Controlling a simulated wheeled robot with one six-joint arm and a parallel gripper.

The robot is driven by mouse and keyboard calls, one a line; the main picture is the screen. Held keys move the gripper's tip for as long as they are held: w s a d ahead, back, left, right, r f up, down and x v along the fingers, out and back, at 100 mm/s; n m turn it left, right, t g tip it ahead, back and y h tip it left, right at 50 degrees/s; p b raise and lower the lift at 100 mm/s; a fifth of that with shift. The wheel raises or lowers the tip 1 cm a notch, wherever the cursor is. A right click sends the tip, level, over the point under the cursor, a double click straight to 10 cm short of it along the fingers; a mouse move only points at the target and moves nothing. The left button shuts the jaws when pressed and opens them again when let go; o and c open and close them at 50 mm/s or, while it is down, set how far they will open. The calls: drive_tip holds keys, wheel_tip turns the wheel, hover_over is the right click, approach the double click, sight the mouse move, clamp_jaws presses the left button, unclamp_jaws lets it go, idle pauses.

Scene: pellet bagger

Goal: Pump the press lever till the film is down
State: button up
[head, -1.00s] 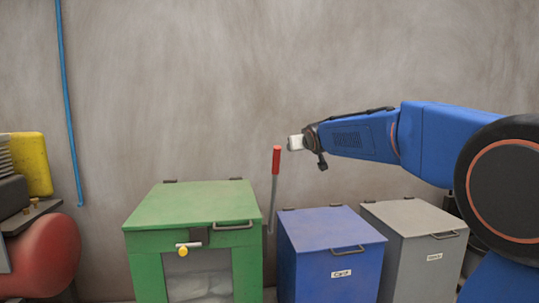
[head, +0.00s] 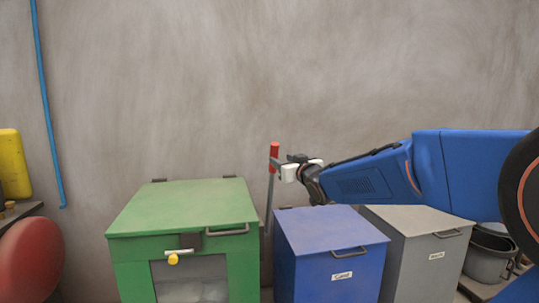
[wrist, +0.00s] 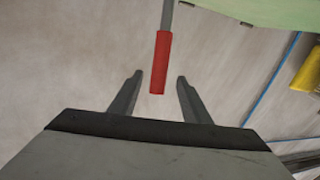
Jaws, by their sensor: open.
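The press lever is a grey rod with a red grip (head: 274,157), standing nearly upright at the right side of the green press box (head: 183,205). The red grip (wrist: 161,62) also shows in the wrist view, its end between my two fingers. My gripper (head: 278,164) is open beside the red grip, with the fingers (wrist: 157,95) on either side of it and a gap showing at each side. Behind a clear front window, pale film or bags (head: 192,291) show low in the green box, partly cut off by the frame.
A blue bin (head: 328,232) and a grey bin (head: 420,222) with closed lids stand right of the lever, below my arm. A dark bucket (head: 487,257) is at far right. A red rounded tank (head: 30,258) and yellow container (head: 13,165) are at left.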

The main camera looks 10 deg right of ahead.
drive_tip(key=w, duration=0.4)
drive_tip(key=w+a, duration=0.1)
drive_tip(key=w, duration=0.3)
drive_tip(key=w+a, duration=0.1)
drive_tip(key=w, duration=0.3)
drive_tip(key=shift+a, duration=0.1)
drive_tip(key=shift+s, duration=0.1)
clamp_jaws()
